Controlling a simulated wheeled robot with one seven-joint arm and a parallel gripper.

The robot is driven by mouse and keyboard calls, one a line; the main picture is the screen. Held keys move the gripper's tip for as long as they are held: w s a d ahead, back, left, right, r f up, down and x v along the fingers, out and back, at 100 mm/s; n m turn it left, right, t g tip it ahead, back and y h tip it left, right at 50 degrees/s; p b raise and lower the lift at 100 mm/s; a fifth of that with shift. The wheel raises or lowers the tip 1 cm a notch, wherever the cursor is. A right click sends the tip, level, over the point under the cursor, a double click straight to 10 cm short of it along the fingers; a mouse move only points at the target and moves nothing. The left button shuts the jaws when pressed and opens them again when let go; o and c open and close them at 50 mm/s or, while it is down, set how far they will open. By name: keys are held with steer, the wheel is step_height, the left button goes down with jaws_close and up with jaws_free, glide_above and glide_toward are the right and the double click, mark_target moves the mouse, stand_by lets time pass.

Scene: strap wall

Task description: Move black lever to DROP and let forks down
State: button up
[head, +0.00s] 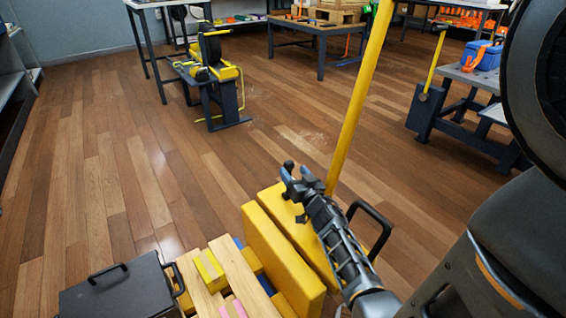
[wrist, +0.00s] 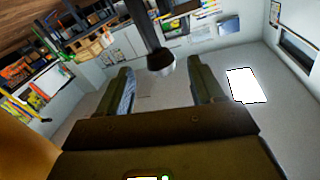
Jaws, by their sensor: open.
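My gripper (head: 297,181) is in the lower middle of the head view, left of a yellow pole (head: 358,95). In the wrist view my gripper (wrist: 160,72) has its two fingers wide apart. A black lever (wrist: 151,28) with a rounded end comes down from the top of that view, and its end lies in the gap between the fingertips. I see no grip on it, and I cannot tell how far it is from the fingers. I cannot make out the lever, a DROP mark or the forks in the head view.
Yellow blocks (head: 270,262), planks (head: 200,285) and a black case (head: 118,292) crowd the front. A black loop handle (head: 375,228) is right of my gripper. A yellow and black machine (head: 212,85) and tables stand farther back. The wooden floor at left is clear.

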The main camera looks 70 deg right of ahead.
mark_target(286, 162)
steer(key=b+x, duration=0.2)
steer(key=x, duration=0.4)
steer(key=shift+w+d, duration=0.25)
jaws_close()
stand_by(0.4)
